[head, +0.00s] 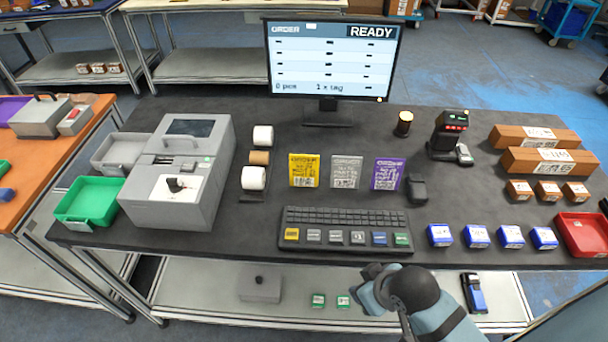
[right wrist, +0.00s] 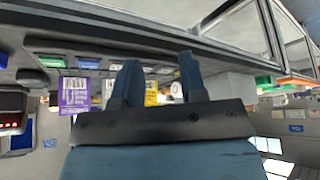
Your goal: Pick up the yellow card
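The yellow card (head: 304,170) stands upright on the dark table, left of a grey card (head: 346,171) and a purple card (head: 388,173). My right gripper (head: 372,272) is at the table's front edge, in front of the keyboard and apart from the cards. In the right wrist view, which looks upside down, its two fingers (right wrist: 157,82) are spread with nothing held. The yellow card (right wrist: 151,93) shows beyond and between them, partly hidden by a finger. The purple card (right wrist: 74,92) is to the left there. My left gripper is in neither view.
A keyboard (head: 346,242) lies between the table's front edge and the cards. Label rolls (head: 254,178) and a grey printer (head: 190,170) stand to the left. A monitor (head: 331,62) is behind. Several blue boxes (head: 476,236) and a scanner (head: 449,135) are to the right.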

